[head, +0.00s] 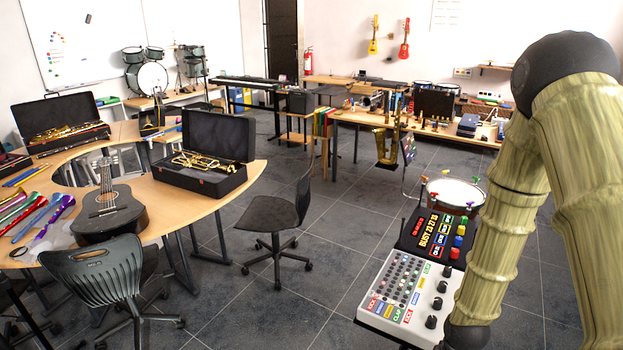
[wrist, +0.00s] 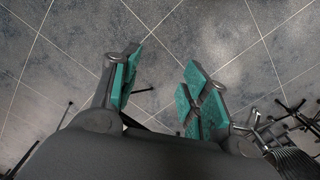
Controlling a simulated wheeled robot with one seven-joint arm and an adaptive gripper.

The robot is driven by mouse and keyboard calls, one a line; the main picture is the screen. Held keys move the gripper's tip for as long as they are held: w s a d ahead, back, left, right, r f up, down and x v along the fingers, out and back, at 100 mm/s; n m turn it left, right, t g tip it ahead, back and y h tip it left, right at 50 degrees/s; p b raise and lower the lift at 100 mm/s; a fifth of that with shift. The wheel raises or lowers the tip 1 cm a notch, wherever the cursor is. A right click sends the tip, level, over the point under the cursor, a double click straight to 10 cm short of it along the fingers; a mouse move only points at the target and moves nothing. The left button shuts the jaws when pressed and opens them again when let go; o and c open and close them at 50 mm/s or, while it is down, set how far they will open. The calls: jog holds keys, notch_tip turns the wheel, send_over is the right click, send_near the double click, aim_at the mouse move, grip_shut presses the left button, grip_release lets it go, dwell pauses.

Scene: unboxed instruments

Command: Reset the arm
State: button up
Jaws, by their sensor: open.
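My arm fills the right side of the head view, folded at a dark round joint at the top. The end of the arm is not visible in the head view. In the wrist view my gripper (wrist: 163,90) is open, with its teal finger pads well apart. Nothing is between the pads. Below them is the grey tiled floor (wrist: 180,30), at some distance.
Close to my arm in the head view are a white drum machine (head: 400,285) and a drum (head: 455,192). A black chair (head: 275,215) stands near the curved wooden table (head: 190,205) with a guitar (head: 108,205) and trumpet case (head: 205,150). Open floor lies between.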

jog(key=s+a+f+b, duration=0.1)
jog(key=s+a+f, duration=0.3)
jog(key=s+f, duration=0.4)
jog(key=s+a+f+b, duration=0.2)
jog(key=s+f, duration=0.6)
jog(key=s, duration=0.5)
jog(key=shift+s+a+f, duration=0.2)
jog(key=shift+a+f, duration=0.1)
jog(key=shift+a, duration=0.6)
